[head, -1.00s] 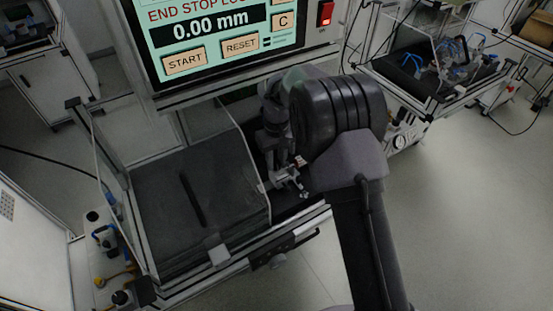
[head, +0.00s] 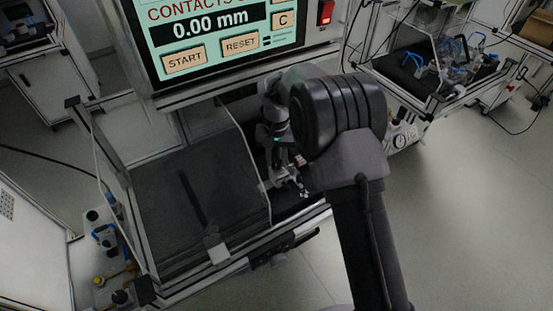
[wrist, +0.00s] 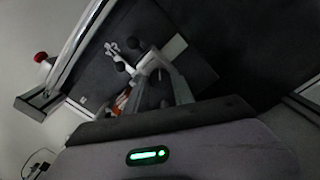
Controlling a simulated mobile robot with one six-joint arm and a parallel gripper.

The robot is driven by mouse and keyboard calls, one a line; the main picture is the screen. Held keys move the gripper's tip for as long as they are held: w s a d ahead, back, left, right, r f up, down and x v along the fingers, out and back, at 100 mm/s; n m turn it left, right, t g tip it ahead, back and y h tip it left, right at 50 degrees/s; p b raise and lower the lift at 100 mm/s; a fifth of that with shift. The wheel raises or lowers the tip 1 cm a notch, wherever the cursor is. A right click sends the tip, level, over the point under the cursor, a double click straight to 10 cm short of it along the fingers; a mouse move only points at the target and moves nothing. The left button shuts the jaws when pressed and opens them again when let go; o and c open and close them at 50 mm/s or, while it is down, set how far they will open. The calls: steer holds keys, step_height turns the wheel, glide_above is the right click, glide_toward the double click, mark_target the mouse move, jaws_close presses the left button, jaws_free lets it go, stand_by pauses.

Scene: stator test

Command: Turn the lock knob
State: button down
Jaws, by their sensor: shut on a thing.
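My gripper (head: 284,176) reaches down into the test station at its right side, beside the clear cover. In the wrist view, my gripper (wrist: 150,72) has its fingers closed on a small part of the fixture, which I take to be the lock knob; the fingers hide most of it. Next to the fingertips are a white pronged piece (wrist: 110,48) and a dark round knob (wrist: 119,66). A red and white part (wrist: 122,100) shows left of the fingers. The scene is dark here, so the exact grip is hard to see.
The clear cover (head: 238,150) stands left of my gripper over a dark bed (head: 165,185). A screen (head: 215,35) reading 0.00 mm with START and RESET hangs above. A metal frame rail (wrist: 80,45) runs close on the left in the wrist view. Open floor lies right.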

mark_target(276, 163)
stand_by(0.3)
steer(key=c, duration=1.1)
jaws_free()
steer(key=shift+r, duration=0.1)
step_height(276, 163, up, 17)
steer(key=p, duration=0.4)
steer(key=shift+r+p, duration=0.15)
steer(key=shift+p, duration=0.2)
